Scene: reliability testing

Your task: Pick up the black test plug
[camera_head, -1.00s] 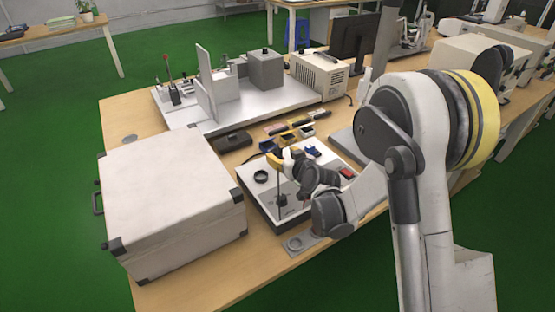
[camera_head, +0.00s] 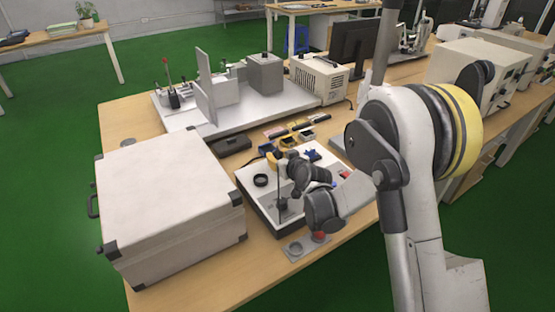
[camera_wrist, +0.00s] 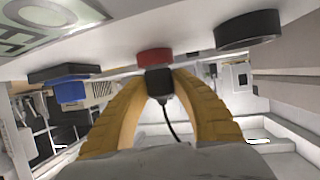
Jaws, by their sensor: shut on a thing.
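My gripper (camera_wrist: 160,100) shows in the wrist view with its two yellow fingers closed on the black test plug (camera_wrist: 159,84). A thin black cable hangs from the plug between the fingers. The plug's end is right at a red round socket (camera_wrist: 155,57); I cannot tell whether it is touching or inserted. In the head view my gripper (camera_head: 274,159) is over the far part of the white test panel (camera_head: 252,178), with one yellow finger showing. The plug is hidden there behind my gripper and wrist.
A black ring (camera_head: 261,180) sits on the panel, and a blue connector (camera_head: 311,154) lies at its far side. A large white case (camera_head: 170,205) stands close on the left. Small bins (camera_head: 305,134) and a black box (camera_head: 232,143) lie behind the panel. A grey plate (camera_head: 293,247) lies in front.

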